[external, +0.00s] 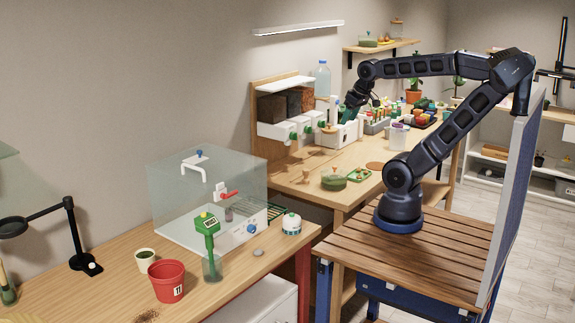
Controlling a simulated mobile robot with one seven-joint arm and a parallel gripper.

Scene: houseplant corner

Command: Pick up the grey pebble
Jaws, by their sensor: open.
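The grey pebble (258,253) is a small, rounded, flat stone. It lies on the wooden table (225,283) at the left, near its right end, between the glass jar and the white-and-green round device. My gripper (347,112) is far from it, up and to the right over the other bench, close to a white box. Its jaws are open, though the fingertips are small and partly lost among the things behind them. I see nothing held in them.
Around the pebble stand a glass jar with a green meter (210,245), a round white-and-green device (291,224) and a clear enclosure (165,205). A red pot (166,281) is further left. White drawers (275,131) and a bottle (322,80) stand by my gripper.

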